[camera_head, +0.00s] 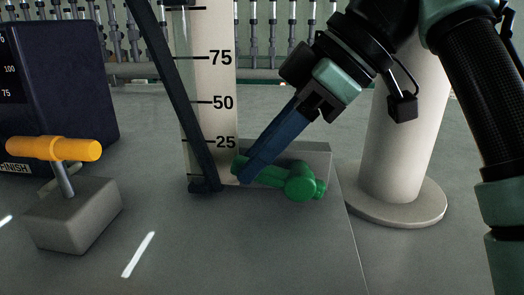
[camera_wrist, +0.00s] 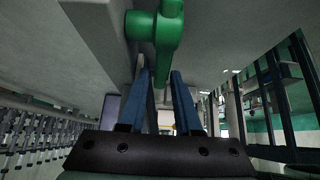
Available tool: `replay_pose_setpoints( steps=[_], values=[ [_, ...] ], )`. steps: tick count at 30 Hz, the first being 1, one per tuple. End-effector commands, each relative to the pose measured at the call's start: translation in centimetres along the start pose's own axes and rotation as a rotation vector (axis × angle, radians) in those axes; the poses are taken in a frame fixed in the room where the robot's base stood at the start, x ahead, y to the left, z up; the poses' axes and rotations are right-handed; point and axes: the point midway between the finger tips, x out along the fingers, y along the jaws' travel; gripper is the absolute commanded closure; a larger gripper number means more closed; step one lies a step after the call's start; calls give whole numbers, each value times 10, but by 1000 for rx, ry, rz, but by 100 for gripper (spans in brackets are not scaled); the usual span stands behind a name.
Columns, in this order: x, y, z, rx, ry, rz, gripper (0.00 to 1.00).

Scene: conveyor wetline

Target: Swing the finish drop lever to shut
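A green lever (camera_head: 301,187) with a round hub lies roughly level in front of a low grey block at the foot of the scale column. My gripper (camera_head: 244,178) reaches down to its left part, and its blue fingers hide some of it. In the wrist view, the green lever's arm (camera_wrist: 163,50) extends between the fingertips of my gripper (camera_wrist: 160,74). The fingers stand apart, with a gap visible on the left side. An orange-handled lever (camera_head: 55,149) stands tilted on a grey block at the left. I cannot tell from labels which is the finish drop lever.
The pale scale column (camera_head: 215,80), marked 25, 50 and 75, stands just behind the gripper, with a dark slanting bar (camera_head: 180,100). A dark box (camera_head: 70,80) with a partly hidden "FINISH" label is at left. A white post (camera_head: 405,150) stands right.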

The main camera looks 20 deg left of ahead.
Motion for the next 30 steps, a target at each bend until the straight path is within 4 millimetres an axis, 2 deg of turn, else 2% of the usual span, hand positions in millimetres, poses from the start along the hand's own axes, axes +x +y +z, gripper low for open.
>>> replay_pose_setpoints(
  steps=[8,21,30],
  values=[
    [-6,0,-4,1,-4,1,68],
    [-60,0,-48,1,-4,2,68],
    [-76,1,-61,1,-3,0,68]
  ],
)
